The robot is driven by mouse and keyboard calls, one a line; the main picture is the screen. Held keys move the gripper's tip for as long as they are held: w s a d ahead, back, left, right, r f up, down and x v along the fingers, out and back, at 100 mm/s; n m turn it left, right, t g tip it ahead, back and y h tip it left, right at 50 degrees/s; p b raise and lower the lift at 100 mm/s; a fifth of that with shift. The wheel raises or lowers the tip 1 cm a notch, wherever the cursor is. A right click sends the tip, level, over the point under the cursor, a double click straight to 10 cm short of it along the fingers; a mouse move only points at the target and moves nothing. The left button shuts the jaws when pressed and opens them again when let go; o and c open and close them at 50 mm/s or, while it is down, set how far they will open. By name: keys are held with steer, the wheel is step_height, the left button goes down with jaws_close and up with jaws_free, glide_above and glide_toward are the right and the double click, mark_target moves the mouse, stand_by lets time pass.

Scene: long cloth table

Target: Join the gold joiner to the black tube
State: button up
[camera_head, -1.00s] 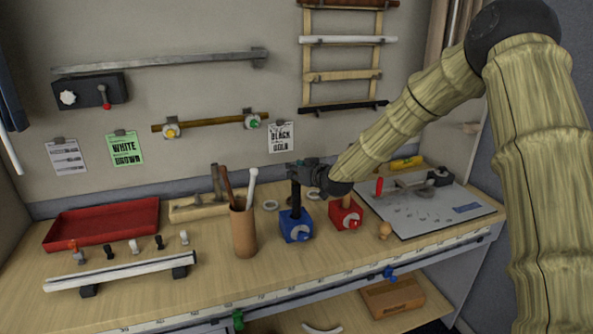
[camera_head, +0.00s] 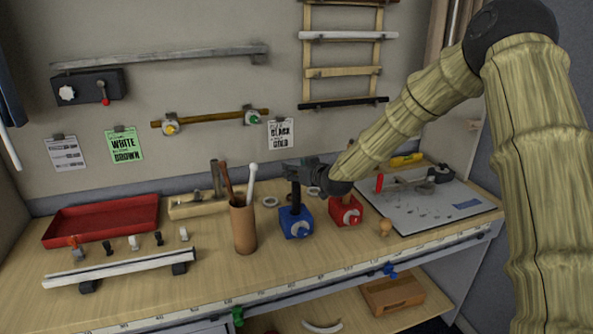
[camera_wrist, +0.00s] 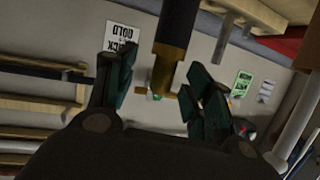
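The black tube (camera_head: 296,195) stands upright in the blue clamp block (camera_head: 297,224) on the table. My gripper (camera_head: 298,171) is at the tube's upper end, reaching in from the right. In the wrist view my gripper's two fingers (camera_wrist: 160,80) are spread, with visible space to the left of a dark tube (camera_wrist: 178,20). A gold-brown piece (camera_wrist: 168,55) shows at the end of that tube, between the fingers. It looks like the gold joiner, in line with the tube; I cannot tell how far it is seated.
A red clamp block (camera_head: 345,211) stands close on the right. A brown cup (camera_head: 243,228) with sticks stands on the left. A red tray (camera_head: 100,222) and a white tube on supports (camera_head: 120,269) lie further left. A grey board (camera_head: 430,205) is at the right.

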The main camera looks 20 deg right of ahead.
steer(key=shift+s, duration=0.1)
steer(key=v, duration=1.1)
steer(key=shift+s, duration=0.4)
steer(key=shift+d, duration=0.15)
steer(key=s+a+f+m+g, duration=0.1)
steer(key=s+a+f+g, duration=0.1)
steer(key=s+f, duration=0.6)
steer(key=s+a+f+g+h, duration=0.1)
steer(key=s+a+f+g, duration=0.3)
steer(key=f, duration=0.9)
steer(key=s+f+m+g, duration=0.1)
steer(key=s+f, duration=0.6)
steer(key=f, duration=0.3)
steer(key=s+f+g+h, duration=0.1)
steer(key=s+f+g, duration=0.2)
steer(key=s+f, duration=0.4)
steer(key=s+a+f+g+h, duration=0.1)
steer(key=s+f+g, duration=0.3)
steer(key=s, duration=2.2)
step_height(320, 180, down, 4)
steer(key=shift+f+m, duration=0.25)
steer(key=shift+m, duration=0.05)
